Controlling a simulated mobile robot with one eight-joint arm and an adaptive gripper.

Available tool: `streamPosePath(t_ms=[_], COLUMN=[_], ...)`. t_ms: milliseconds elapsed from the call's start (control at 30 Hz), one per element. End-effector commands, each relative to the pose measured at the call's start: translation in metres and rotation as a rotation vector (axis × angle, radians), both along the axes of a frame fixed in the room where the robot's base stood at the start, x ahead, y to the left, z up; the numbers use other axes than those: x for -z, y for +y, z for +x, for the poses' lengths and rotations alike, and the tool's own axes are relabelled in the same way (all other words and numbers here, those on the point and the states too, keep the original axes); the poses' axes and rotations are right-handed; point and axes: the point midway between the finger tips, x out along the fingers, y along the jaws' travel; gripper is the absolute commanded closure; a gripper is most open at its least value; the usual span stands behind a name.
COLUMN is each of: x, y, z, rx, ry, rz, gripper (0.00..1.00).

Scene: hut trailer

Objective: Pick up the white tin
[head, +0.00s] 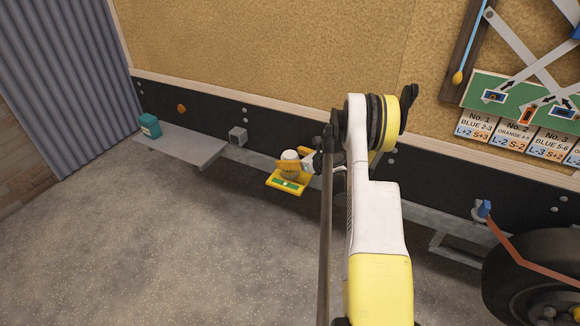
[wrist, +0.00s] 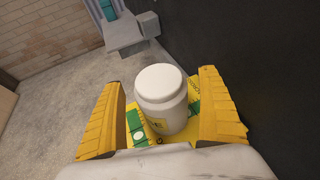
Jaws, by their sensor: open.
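The white tin (head: 289,162) stands upright on a small yellow and green platform (head: 287,184) by the wall. In the wrist view the white tin (wrist: 161,97) is between the two yellow fingers of my gripper (wrist: 168,105), with a gap on each side. My gripper (head: 306,160) is open. In the head view a finger and my arm are close to the tin's right side. The platform (wrist: 137,124) shows beneath the tin in the wrist view, partly hidden by it and the fingers.
A grey bench (head: 185,143) runs along the dark wall on the left, with a teal container (head: 149,125) on it. A grey box (head: 238,136) is at the wall. A tyre (head: 535,280) is at lower right. The floor in front is clear.

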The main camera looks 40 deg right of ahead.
Motion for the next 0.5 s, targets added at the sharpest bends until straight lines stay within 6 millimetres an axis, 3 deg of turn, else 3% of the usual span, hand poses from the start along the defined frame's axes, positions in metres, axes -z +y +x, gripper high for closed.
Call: streamPosePath(t_ms=[33, 233, 267, 500], x=[-0.0003, -0.0002, -0.0003, -0.0024], y=[0.0, 0.0, 0.0, -0.0001], z=[-0.0002, -0.0003, -0.0004, -0.0004], rx=[0.0, 0.0, 0.0, 0.0], ry=[0.0, 0.0, 0.0, -0.001], rz=[0.0, 0.0, 0.0, 0.0], gripper=[0.15, 0.76, 0.8, 0.8])
